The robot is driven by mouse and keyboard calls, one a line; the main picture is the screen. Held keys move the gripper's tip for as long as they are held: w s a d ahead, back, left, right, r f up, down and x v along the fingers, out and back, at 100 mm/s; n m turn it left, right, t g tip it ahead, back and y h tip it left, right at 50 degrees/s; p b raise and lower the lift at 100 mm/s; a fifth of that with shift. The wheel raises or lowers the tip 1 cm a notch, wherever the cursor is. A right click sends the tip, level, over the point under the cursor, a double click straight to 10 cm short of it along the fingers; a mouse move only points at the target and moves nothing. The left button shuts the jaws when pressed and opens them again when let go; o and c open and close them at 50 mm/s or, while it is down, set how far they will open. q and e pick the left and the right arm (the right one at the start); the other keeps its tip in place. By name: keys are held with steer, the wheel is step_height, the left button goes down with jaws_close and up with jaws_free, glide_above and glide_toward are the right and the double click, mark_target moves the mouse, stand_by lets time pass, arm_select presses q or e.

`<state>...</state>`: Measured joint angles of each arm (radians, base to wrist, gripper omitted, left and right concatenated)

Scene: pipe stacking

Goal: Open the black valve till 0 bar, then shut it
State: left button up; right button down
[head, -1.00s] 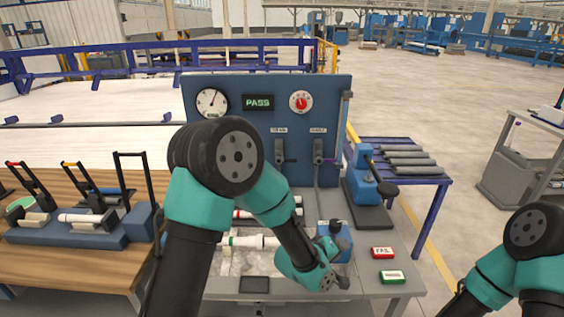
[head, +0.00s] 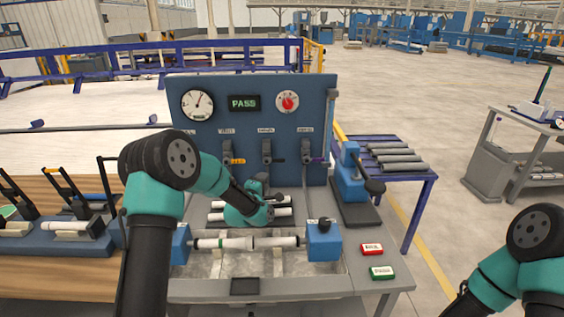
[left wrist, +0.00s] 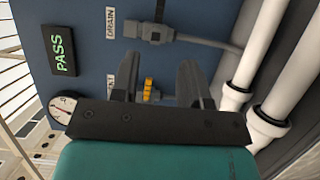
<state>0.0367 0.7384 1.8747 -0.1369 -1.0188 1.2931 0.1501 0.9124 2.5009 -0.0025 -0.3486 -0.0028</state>
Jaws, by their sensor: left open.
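The black valve (head: 266,150) is the dark handle on the blue panel (head: 245,120), right of a valve with a yellow part (head: 228,152). In the left wrist view the dark valve (left wrist: 155,32) sits beside the DRAIN label, above my fingers. My left gripper (left wrist: 157,75) is open and empty, its fingers on either side of the yellow part (left wrist: 148,88) in that view. Contact cannot be told. In the head view, my left wrist hides most of the gripper. The pressure gauge (head: 198,104) has its needle tilted up and right; its reading is too small. My right gripper is out of view.
A display (head: 244,103) reads PASS. A white pipe (head: 225,243) lies between blue blocks below.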

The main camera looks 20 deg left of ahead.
mark_target(279, 161)
arm_select(q)
steer(key=w, duration=0.5)
steer(key=w+d, duration=0.1)
steer(key=w, duration=1.1)
steer(key=shift+w+d, duration=0.15)
steer(key=shift+d, duration=0.15)
jaws_close()
stand_by(0.4)
